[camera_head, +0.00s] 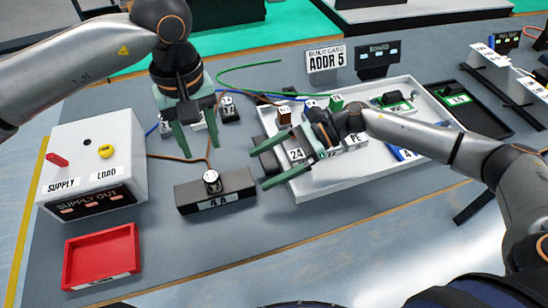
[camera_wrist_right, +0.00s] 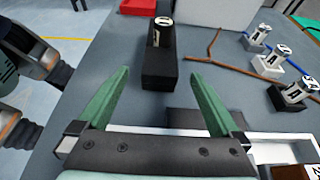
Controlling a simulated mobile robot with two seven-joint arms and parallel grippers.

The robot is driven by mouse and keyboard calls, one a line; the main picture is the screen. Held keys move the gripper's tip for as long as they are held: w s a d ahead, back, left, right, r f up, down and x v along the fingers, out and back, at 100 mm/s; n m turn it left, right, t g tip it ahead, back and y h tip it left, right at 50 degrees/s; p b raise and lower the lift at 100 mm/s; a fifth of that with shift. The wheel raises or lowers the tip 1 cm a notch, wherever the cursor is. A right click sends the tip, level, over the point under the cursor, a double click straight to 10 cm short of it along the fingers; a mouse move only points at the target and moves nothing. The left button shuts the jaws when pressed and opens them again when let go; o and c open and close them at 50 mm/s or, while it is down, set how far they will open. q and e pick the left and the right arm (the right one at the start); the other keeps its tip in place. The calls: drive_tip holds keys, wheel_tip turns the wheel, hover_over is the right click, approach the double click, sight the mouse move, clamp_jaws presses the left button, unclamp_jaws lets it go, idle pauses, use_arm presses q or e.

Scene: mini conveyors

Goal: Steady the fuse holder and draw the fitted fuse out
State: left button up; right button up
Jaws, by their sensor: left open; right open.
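The fuse holder (camera_head: 232,197) is a long black block labelled 4A, in the middle of the table. A short white-topped fuse (camera_head: 212,180) stands upright in it. In the right wrist view, the holder (camera_wrist_right: 170,75) lies ahead between the fingers, with the fuse (camera_wrist_right: 163,33) at its far end. My left gripper (camera_head: 199,150) points down behind the holder, open and empty. My right gripper (camera_head: 260,168) is open and empty to the right of the holder, its fingers pointing towards it. Its fingers (camera_wrist_right: 161,72) also show in its wrist view. Neither gripper visibly touches the holder.
A white supply box (camera_head: 95,150) and a red tray (camera_head: 101,256) stand to the left. A white tray (camera_head: 335,185) with labelled modules lies under my right arm. Small blocks (camera_wrist_right: 285,95) with white-topped cylinders and wires lie behind. The table in front of the holder is clear.

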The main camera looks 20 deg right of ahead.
sight(223, 189)
drive_tip(key=x, duration=1.1)
clamp_jaws()
idle(0.6)
drive_tip(key=shift+f, duration=0.15)
drive_tip(key=shift+f, duration=0.1)
idle(1.0)
